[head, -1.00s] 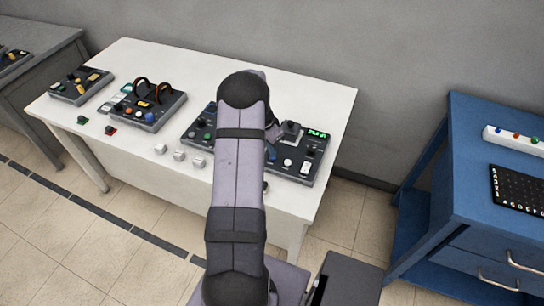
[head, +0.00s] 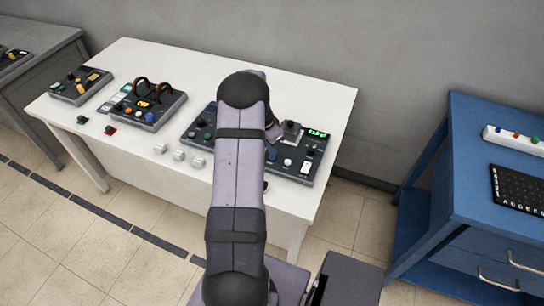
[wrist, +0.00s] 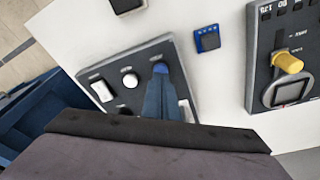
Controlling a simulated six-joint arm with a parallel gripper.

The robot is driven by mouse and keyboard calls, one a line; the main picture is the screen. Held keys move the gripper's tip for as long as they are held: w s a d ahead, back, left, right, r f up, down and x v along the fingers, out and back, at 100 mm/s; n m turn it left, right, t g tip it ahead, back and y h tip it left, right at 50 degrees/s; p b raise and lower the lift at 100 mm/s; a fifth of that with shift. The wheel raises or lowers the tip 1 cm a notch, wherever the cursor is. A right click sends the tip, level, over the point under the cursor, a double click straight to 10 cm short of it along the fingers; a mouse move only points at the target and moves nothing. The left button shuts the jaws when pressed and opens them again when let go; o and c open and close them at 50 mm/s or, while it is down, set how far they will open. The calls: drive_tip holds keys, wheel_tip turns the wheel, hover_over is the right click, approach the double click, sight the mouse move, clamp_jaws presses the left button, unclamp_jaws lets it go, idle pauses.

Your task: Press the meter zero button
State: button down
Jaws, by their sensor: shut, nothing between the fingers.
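The dark meter panel (head: 298,170) lies at the right end of the white table, with a lit green display (head: 318,133). A blue button (head: 271,153) sits on its front part, beside a round white button (head: 287,162) and a white rectangular switch. No label is readable. In the wrist view, my gripper (wrist: 161,78) is shut and empty, its fingertips at the blue button; whether they touch it I cannot tell. The round white button (wrist: 130,80) is just left of the fingertips. My arm hides the panel's left part in the head view.
Another panel with a yellow knob (wrist: 287,62) and a small blue block (wrist: 208,38) show in the wrist view. Several small white blocks (head: 179,155) lie on the white table (head: 290,85). A blue bench (head: 470,180) stands at right.

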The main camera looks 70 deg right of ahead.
drive_tip(key=shift+f, duration=0.3)
drive_tip(key=shift+f+b, duration=0.35)
drive_tip(key=shift+b, duration=0.15)
drive_tip(key=shift+r, duration=0.1)
idle(0.8)
drive_tip(key=shift+r+p, duration=1.65)
drive_tip(key=shift+r, duration=1.55)
